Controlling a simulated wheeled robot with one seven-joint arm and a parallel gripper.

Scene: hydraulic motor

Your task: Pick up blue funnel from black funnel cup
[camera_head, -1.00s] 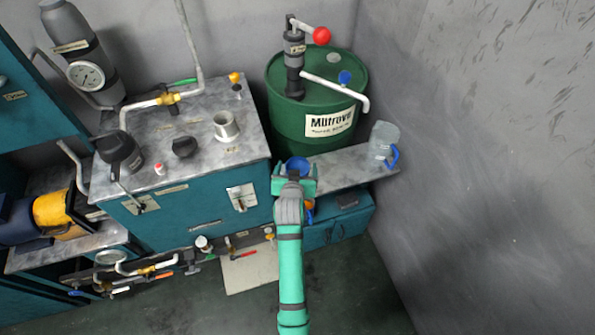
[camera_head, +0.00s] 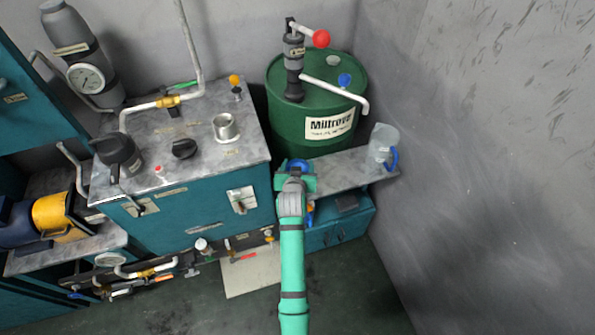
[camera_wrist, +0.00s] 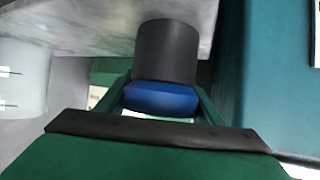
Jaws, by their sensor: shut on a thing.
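The blue funnel (camera_head: 298,165) shows just beyond my gripper (camera_head: 295,180) at the left end of the grey shelf. In the wrist view my gripper (camera_wrist: 160,106) is shut on the blue funnel (camera_wrist: 160,98), with a green finger on each side. The black funnel cup (camera_wrist: 167,52) is a dark cylinder right against the funnel in that view. I cannot tell whether the funnel is still partly inside the cup. In the head view the cup is hidden behind my gripper.
The grey shelf (camera_head: 345,172) carries a clear jug (camera_head: 382,142) with a blue handle at its right end. A green drum (camera_head: 310,122) with a hand pump stands behind. The teal cabinet (camera_head: 190,225) is close on the left. The right wall bounds the space.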

